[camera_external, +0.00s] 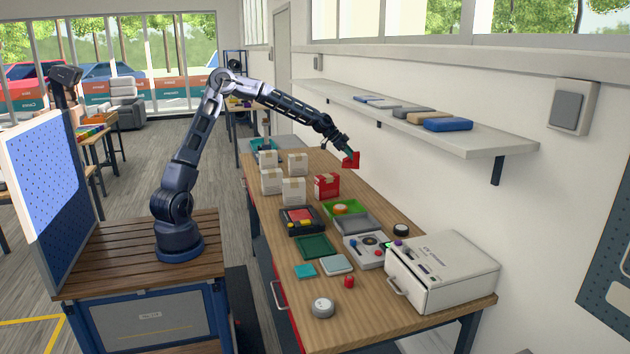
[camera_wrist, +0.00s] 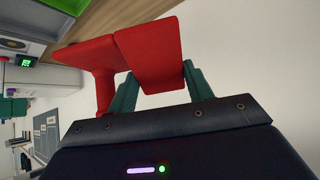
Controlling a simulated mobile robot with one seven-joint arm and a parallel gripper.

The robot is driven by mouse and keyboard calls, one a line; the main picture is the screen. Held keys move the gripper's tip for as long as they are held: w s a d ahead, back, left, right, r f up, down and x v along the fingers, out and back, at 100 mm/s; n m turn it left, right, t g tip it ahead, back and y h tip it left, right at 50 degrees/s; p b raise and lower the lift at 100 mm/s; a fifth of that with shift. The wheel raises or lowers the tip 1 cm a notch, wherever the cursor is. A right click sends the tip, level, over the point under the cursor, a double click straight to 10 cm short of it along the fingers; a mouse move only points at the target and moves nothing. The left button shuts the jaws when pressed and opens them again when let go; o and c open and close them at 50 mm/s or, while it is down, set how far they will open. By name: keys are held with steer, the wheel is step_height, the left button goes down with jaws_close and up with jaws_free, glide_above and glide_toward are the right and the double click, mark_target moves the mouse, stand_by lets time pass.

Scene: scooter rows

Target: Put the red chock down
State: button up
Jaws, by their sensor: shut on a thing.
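The red chock (camera_external: 351,160) is held up in the air above the back right part of the workbench, near the wall. In the wrist view the red chock (camera_wrist: 152,55) fills the space between the two green fingers. My gripper (camera_external: 345,152) is shut on it. In the wrist view my gripper (camera_wrist: 156,85) shows one finger on each side of the chock. A part of the chock reaches out past the left finger. The chock is clear of the bench top.
Below are several white boxes (camera_external: 298,163), a red box (camera_external: 327,186), a green tray (camera_external: 345,207) and a grey tray (camera_external: 358,222). A wall shelf (camera_external: 480,140) juts out at right. A white machine (camera_external: 442,272) stands at the bench's (camera_external: 395,318) near end.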

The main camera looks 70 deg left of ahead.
steer(key=s+a+n+t+y, duration=0.1)
steer(key=s+a+n+y, duration=0.3)
steer(key=a, duration=0.9)
steer(key=s+a+n, duration=0.1)
steer(key=s+a, duration=0.5)
steer(key=a, duration=0.7)
steer(key=f, duration=1.9)
steer(key=shift+s+a+f, duration=0.15)
steer(key=shift+s+f, duration=0.05)
steer(key=shift+f, duration=0.05)
steer(key=shift+f, duration=0.15)
steer(key=o, duration=1.2)
steer(key=shift+s+r, duration=0.1)
steer(key=shift+r, duration=0.15)
steer(key=v, duration=1.1)
steer(key=shift+s+r, duration=0.25)
